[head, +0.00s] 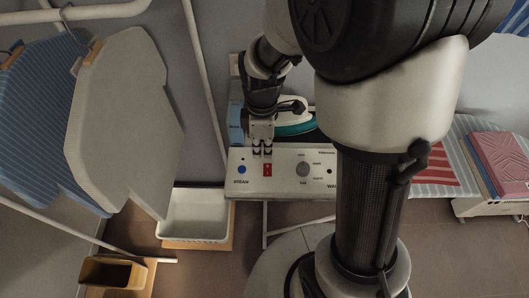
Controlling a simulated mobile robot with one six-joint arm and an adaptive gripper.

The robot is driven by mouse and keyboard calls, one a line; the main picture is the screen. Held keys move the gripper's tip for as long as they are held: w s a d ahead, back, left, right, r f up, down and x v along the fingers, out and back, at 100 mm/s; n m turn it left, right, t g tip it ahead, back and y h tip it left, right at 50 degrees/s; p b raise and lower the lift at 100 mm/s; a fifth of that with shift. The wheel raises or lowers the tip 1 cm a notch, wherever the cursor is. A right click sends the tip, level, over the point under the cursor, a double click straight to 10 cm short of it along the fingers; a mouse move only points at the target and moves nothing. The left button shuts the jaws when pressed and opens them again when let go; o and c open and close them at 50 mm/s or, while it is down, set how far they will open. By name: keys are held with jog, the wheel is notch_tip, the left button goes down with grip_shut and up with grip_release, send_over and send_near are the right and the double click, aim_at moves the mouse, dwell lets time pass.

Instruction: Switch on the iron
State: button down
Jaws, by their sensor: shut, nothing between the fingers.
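The iron (293,124), white with a teal base, stands behind a pale control panel (282,191) and is partly hidden by my arm. The panel carries a blue button (242,169), a small red switch (267,170) and a round grey knob (303,169). The panel's right end is hidden behind my arm. My gripper (263,152) is shut and empty, pointing down at the panel's top edge just above the red switch. I cannot tell whether it touches the panel or the switch, or which way the switch is set.
A white tray (196,236) stands low at the left, with a wooden box (112,273) further left. Folded cloths (497,165) lie at the right beside a striped surface (428,178).

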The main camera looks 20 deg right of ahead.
jog(key=r, duration=0.4)
jog(key=shift+s+r+p, duration=0.1)
jog(key=shift+s+p, duration=0.1)
jog(key=shift+p, duration=0.2)
jog(key=s+d+r+m+t+b, duration=0.1)
jog(key=s+r+m+t, duration=0.4)
jog(key=s+r+m, duration=0.8)
jog(key=shift+s+d+r+m, duration=0.35)
jog(key=shift+s+d+m, duration=0.15)
jog(key=shift+d+m, duration=0.15)
jog(key=c, duration=2.4)
grip_release()
